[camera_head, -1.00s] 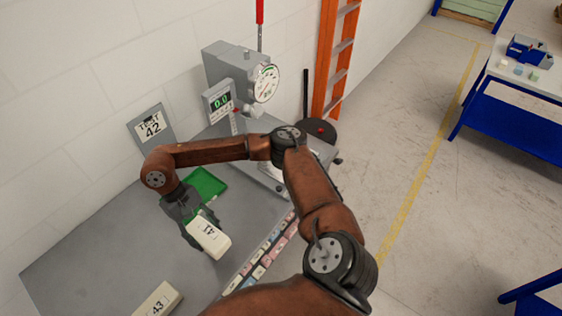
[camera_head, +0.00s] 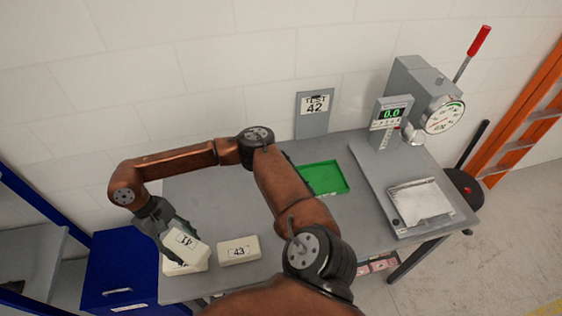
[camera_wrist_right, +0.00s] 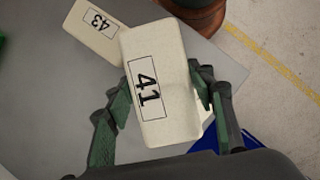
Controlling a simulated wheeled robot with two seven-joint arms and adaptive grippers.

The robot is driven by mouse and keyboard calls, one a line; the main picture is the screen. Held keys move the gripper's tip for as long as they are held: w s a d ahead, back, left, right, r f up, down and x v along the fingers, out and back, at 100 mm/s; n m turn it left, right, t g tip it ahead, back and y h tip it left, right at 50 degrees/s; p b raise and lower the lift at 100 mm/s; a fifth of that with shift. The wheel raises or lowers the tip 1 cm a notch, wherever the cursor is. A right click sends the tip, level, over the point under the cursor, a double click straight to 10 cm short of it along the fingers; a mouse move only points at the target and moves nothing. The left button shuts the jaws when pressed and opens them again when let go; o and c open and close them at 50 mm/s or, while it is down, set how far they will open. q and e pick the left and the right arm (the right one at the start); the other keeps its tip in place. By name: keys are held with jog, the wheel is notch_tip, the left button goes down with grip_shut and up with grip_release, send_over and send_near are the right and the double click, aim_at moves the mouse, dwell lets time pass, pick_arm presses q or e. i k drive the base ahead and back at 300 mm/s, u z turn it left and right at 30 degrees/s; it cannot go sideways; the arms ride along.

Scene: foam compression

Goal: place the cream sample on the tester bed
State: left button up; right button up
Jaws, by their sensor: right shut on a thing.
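My right gripper (camera_head: 165,236) is shut on a cream block labelled 41 (camera_head: 186,244), at the left end of the grey table. In the right wrist view this block (camera_wrist_right: 158,75) sits between the two fingers. A second cream block labelled 43 (camera_head: 239,251) lies on the table to its right. It also shows in the wrist view (camera_wrist_right: 94,28). Another cream block (camera_head: 186,268) lies under the held one and is mostly hidden; I cannot read its label. The tester bed (camera_head: 421,203), a pale plate, is at the right with no block on it. My left gripper is not in view.
A sign reading TEST 42 (camera_head: 314,113) stands at the table's back edge. A green tray (camera_head: 323,177) lies in front of it. The tester (camera_head: 412,80) has a red-handled lever, a dial and a display reading 0.0. A blue cabinet (camera_head: 118,272) stands at the left.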

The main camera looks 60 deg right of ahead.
aim_at(423, 202)
jog(key=u, duration=0.6)
jog(key=k, duration=1.9)
jog(key=z, duration=2.55)
jog(key=i, duration=0.15)
jog(key=u, duration=0.25)
